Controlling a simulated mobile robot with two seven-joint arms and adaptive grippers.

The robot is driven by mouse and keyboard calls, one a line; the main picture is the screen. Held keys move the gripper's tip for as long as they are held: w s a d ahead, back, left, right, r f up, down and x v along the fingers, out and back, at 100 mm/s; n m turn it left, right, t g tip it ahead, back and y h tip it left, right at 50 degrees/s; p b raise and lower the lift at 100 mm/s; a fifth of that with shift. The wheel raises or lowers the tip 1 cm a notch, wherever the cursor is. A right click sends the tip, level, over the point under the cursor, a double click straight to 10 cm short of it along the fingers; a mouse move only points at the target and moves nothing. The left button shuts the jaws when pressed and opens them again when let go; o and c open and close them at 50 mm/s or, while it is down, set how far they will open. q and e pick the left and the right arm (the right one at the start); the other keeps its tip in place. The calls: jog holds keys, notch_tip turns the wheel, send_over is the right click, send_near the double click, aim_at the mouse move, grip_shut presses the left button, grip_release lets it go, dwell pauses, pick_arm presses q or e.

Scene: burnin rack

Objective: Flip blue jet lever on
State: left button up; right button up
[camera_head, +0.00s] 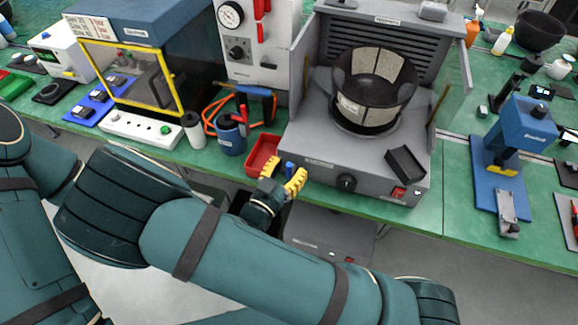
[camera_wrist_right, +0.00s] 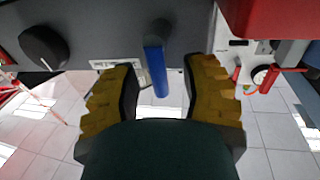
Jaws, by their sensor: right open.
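The blue jet lever (camera_head: 289,168) is a short blue stick on the front left of the grey machine (camera_head: 320,166). In the right wrist view the blue jet lever (camera_wrist_right: 158,75) projects from a dark round mount on the grey panel. My right gripper (camera_head: 282,177) is open, with yellow ribbed fingers on either side of the lever. In the wrist view the right gripper (camera_wrist_right: 161,85) shows gaps between both fingers and the lever, with no clear contact. My left gripper is out of view.
A red tray (camera_head: 262,152) stands just left of the lever. A black knob (camera_head: 346,183) and a red switch (camera_head: 399,192) are on the machine's front. A black round basket (camera_head: 371,90) sits on top. A blue mug (camera_head: 230,135) stands further left.

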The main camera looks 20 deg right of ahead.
jog(key=v, duration=1.1)
jog(key=shift+s+a, duration=0.2)
